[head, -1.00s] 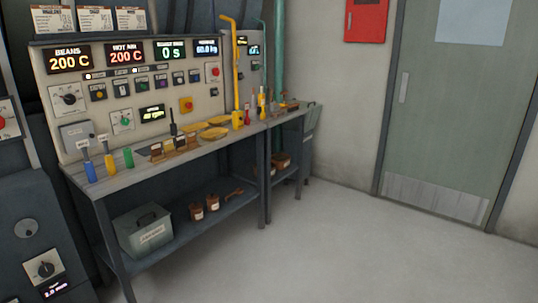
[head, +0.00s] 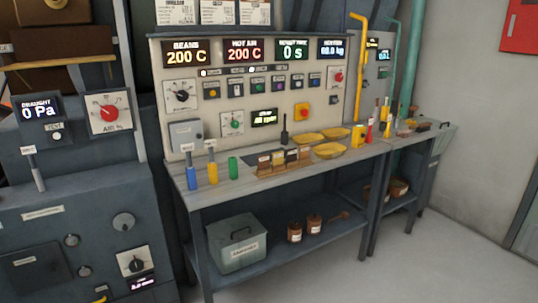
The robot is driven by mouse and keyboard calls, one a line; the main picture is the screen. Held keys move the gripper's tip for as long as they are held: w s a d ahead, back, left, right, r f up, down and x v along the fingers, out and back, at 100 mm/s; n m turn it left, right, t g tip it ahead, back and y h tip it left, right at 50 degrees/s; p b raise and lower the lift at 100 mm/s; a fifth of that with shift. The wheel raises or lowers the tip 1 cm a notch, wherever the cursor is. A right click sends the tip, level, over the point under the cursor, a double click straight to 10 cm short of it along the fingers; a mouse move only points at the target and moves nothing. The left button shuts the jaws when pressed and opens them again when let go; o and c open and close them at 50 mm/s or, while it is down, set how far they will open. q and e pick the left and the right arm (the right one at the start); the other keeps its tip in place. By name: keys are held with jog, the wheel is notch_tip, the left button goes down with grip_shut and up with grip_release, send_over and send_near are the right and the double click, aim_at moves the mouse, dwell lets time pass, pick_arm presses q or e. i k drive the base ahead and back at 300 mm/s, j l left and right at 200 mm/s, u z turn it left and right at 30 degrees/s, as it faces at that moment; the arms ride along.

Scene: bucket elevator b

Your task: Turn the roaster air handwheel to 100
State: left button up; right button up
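A red round handwheel (head: 109,113) sits on a white square dial plate labelled "AIR %", on the dark machine at the left in the head view. Its numbers are too small to read, so I cannot tell its setting. A display (head: 38,107) left of it reads "DRAUGHT 0 Pa". Neither of my grippers shows in the head view.
A workbench (head: 290,180) with a control panel (head: 270,60) stands right of the machine. On it are colored bottles, yellow dishes (head: 330,150) and tools. A grey box (head: 237,243) sits on its lower shelf. The floor (head: 420,260) at right is clear.

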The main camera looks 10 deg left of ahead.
aim_at(109, 113)
jog(key=i+j, duration=0.2)
jog(key=j, duration=0.2)
jog(key=i+j+u, duration=0.15)
jog(key=j, duration=0.2)
jog(key=i+j, duration=0.25)
jog(key=j, duration=0.15)
